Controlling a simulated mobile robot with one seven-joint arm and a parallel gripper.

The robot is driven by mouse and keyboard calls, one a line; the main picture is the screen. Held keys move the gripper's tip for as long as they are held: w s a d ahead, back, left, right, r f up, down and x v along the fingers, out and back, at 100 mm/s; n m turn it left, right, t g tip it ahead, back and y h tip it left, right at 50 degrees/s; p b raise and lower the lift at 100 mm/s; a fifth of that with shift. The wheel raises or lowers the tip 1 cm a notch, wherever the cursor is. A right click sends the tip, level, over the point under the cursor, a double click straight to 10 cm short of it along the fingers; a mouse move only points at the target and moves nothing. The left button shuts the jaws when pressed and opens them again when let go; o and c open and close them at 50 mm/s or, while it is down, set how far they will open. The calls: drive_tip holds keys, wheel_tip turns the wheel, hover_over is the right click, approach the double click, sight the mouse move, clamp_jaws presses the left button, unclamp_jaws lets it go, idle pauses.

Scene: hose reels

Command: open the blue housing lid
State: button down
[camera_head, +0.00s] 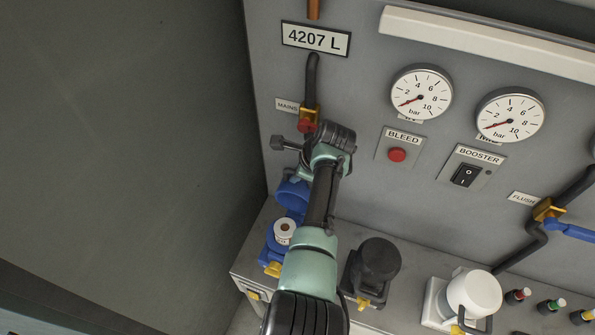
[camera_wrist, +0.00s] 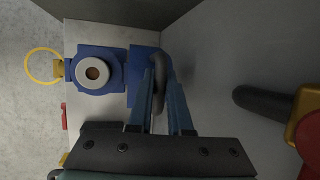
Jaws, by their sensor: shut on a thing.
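The blue housing (camera_head: 271,249) sits at the left end of the grey ledge, with a white round fitting showing on it. Its blue lid (camera_head: 292,194) stands raised behind the fitting, close to the wall. In the wrist view, the housing (camera_wrist: 113,75) shows its fitting uncovered, and the lid (camera_wrist: 143,66) is to the right of it. My gripper (camera_wrist: 160,105) is shut on the lid's dark curved handle (camera_wrist: 160,65). In the head view my own wrist hides the fingers and the handle.
A black-capped housing (camera_head: 376,260) and a white-capped housing (camera_head: 472,293) stand farther right on the ledge. The red-and-yellow mains valve (camera_head: 308,117) is close to my wrist. Gauges and switches line the wall.

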drive_tip(key=c, duration=1.1)
unclamp_jaws()
drive_tip(key=shift+w, duration=0.15)
drive_tip(key=b+v, duration=0.1)
drive_tip(key=v, duration=1.2)
